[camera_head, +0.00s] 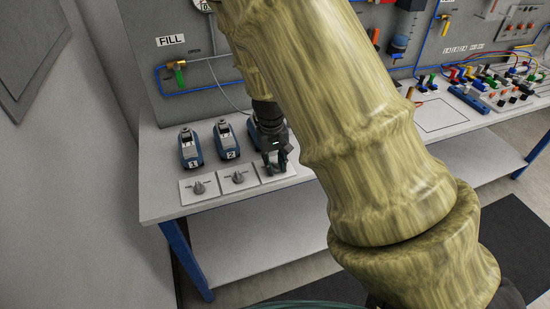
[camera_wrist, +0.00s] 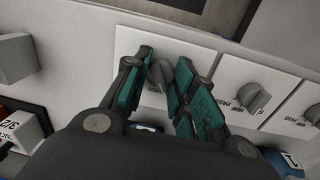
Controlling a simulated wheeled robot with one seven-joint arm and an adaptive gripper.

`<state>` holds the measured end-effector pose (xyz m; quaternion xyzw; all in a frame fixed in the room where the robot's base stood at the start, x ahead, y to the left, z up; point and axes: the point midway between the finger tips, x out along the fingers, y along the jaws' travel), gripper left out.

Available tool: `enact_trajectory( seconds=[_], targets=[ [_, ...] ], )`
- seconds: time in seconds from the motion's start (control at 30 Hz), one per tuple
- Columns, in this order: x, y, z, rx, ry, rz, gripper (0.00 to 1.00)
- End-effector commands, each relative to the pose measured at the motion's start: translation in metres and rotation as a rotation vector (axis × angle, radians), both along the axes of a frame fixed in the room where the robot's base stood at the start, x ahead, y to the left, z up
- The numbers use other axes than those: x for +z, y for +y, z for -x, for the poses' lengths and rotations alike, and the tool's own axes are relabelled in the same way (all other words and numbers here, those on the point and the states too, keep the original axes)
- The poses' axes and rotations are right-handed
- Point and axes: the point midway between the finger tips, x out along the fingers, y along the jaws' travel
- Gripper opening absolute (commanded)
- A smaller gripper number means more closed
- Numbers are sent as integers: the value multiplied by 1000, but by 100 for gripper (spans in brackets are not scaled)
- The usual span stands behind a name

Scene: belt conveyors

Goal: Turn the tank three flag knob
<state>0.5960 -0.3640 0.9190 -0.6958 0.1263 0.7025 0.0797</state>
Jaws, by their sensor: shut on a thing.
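In the wrist view, the grey flag knob (camera_wrist: 160,76) of tank three stands on its white plate (camera_wrist: 128,42). My gripper (camera_wrist: 165,66) has its dark fingers with green pads on either side of this knob and is shut on it. In the head view, my gripper (camera_head: 274,160) reaches down over the third plate (camera_head: 268,177) and hides most of its knob. The blue tank three unit (camera_head: 256,133) shows partly behind my gripper; its number is hidden.
The tank two knob (camera_head: 238,177) and tank one knob (camera_head: 198,188) sit on plates to the left, with blue units 2 (camera_head: 226,141) and 1 (camera_head: 190,148) behind them. A grey block (camera_wrist: 15,58) stands left in the wrist view. Table space right of my gripper is mostly hidden by my arm.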

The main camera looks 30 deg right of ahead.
Motion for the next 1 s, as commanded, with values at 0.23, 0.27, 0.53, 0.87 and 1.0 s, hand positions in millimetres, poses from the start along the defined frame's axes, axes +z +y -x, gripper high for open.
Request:
enact_trajectory(
  seconds=[0.23,0.27,0.53,0.87,1.0],
  targets=[
    [4,-1,-1,-219,0,0,2],
    [4,-1,-1,-243,0,0,2],
    [2,-1,-1,-421,0,0,2],
    [1,-1,-2,-522,-1,0,2],
    [1,-1,-2,-534,-2,0,2]
  ],
)
